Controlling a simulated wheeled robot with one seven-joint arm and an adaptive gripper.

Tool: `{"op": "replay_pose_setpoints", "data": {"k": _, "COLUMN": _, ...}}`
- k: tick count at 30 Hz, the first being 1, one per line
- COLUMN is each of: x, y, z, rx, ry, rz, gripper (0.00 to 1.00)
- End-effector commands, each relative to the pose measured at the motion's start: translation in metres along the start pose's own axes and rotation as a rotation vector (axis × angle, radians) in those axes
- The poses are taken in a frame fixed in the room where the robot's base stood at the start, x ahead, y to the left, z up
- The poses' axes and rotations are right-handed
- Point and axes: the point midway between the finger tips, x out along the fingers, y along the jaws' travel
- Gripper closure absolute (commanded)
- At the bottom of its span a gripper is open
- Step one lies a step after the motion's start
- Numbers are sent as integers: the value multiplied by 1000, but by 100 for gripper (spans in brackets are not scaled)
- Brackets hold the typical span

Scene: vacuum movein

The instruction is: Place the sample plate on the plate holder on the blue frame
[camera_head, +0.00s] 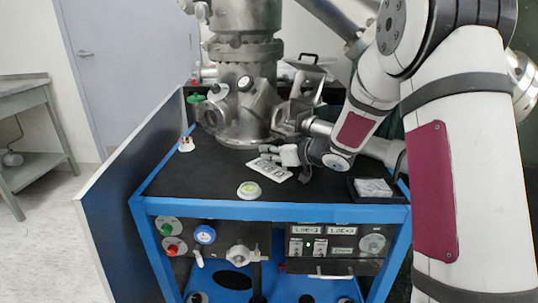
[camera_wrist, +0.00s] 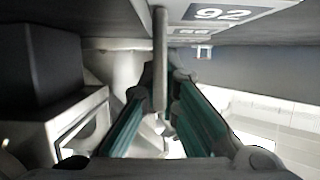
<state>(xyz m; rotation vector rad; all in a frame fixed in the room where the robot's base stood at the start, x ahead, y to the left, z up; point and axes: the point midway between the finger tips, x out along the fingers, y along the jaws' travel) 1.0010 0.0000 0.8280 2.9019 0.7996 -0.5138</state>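The blue frame (camera_head: 265,211) has a black top. A pale flat plate with dark numbered squares (camera_head: 271,170) lies on that top, and its "92" marking shows at the top of the wrist view (camera_wrist: 222,14). My gripper (camera_head: 268,153) is low over the top, just behind this plate. A flat grey piece (camera_head: 374,187) lies in a dark tray (camera_head: 382,199) at the right. I cannot tell which piece is the sample plate.
A steel vacuum chamber (camera_head: 246,100) with protruding ports stands behind my gripper. A round green-and-white level (camera_head: 249,189) is near the front edge, and a small white fitting (camera_head: 186,144) at the left. An open side panel (camera_head: 125,195) borders the left. The left part of the top is mostly clear.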

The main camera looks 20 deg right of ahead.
Motion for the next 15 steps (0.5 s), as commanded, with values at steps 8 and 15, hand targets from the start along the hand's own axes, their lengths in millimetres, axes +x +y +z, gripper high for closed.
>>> {"op": "replay_pose_setpoints", "data": {"k": 8, "x": 0, "y": 0, "z": 0, "rx": 1, "ry": -1, "rz": 0, "gripper": 75}}
{"op": "replay_pose_setpoints", "data": {"k": 15, "x": -2, "y": 0, "z": 0, "rx": 1, "ry": -1, "rz": 1, "gripper": 75}}
